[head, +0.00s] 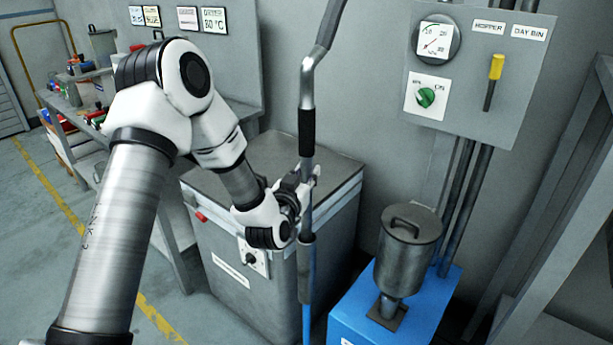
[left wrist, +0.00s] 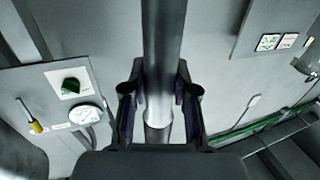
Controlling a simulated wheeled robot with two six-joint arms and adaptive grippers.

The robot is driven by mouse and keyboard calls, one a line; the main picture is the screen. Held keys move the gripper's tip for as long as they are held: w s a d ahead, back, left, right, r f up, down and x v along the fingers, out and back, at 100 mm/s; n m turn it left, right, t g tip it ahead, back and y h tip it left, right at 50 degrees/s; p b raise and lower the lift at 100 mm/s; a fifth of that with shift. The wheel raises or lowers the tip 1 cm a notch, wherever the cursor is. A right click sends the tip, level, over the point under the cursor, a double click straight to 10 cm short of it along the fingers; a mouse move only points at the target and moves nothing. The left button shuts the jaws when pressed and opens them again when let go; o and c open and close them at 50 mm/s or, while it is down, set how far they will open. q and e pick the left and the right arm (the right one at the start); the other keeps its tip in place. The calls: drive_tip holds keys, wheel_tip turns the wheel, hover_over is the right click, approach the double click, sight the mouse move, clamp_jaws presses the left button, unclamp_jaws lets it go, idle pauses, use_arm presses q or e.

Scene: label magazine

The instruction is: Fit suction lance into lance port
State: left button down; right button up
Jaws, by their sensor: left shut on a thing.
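The suction lance (head: 307,88) is a long metal tube with a dark sleeve and a bend near its top, where a dark hose joins it. It stands nearly upright in the head view, and its lower end runs out of the bottom of the picture. My left gripper (head: 305,182) is shut on the lance at about mid-length. In the left wrist view the lance tube (left wrist: 164,50) passes between the two fingers (left wrist: 160,100). I cannot make out the lance port. My right gripper is not in view.
A grey lidded bin (head: 245,285) stands behind the lance. A blue unit (head: 345,310) carrying a metal canister (head: 407,250) is at the right. A control panel (head: 465,105) with gauge and green knob hangs above it. A cluttered bench (head: 75,95) is at the far left.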

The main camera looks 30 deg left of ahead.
sight(304, 108)
use_arm(q)
wheel_tip(304, 108, up, 17)
drive_tip(key=p, duration=1.2)
drive_tip(key=shift+f, duration=0.1)
